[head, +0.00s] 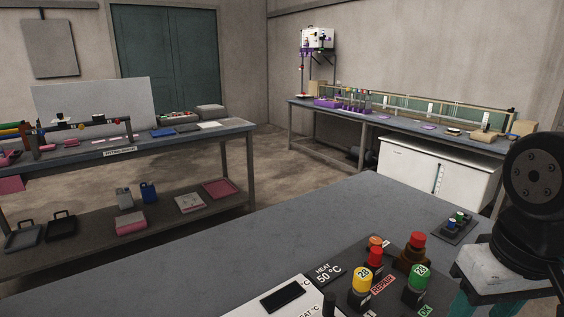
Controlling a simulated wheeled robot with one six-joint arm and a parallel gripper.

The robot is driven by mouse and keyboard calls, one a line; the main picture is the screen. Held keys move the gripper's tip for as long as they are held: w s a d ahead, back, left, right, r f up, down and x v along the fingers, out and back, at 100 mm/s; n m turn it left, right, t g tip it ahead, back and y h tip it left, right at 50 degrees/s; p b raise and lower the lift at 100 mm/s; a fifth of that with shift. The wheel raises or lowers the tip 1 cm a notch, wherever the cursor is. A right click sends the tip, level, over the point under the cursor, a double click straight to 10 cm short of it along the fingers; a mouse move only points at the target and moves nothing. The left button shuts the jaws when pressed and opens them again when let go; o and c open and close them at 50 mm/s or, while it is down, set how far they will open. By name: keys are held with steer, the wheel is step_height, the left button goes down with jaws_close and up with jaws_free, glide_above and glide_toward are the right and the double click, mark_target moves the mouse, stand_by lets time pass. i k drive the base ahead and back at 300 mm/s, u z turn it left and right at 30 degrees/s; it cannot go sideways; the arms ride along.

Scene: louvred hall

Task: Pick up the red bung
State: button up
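Near the front right of the near grey bench is a dark panel with several coloured-topped pieces. A red top (418,239) sits on a brown bottle-like piece (412,259); it looks like a bung in its neck. A second red piece (375,257) stands to its left, behind a yellow-topped piece (362,279). I cannot tell for certain which of the two is the red bung. A green-topped piece (420,276) stands in front of the brown one.
An orange-topped piece (376,242) stands behind the left red one. A small dark block (455,229) lies behind. The near bench (250,245) is otherwise clear at left. Two cluttered benches stand beyond.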

mark_target(375, 260)
steer(key=z, duration=0.45)
steer(key=k, duration=0.5)
steer(key=z, duration=0.7)
steer(key=i, duration=0.95)
steer(key=u, duration=0.65)
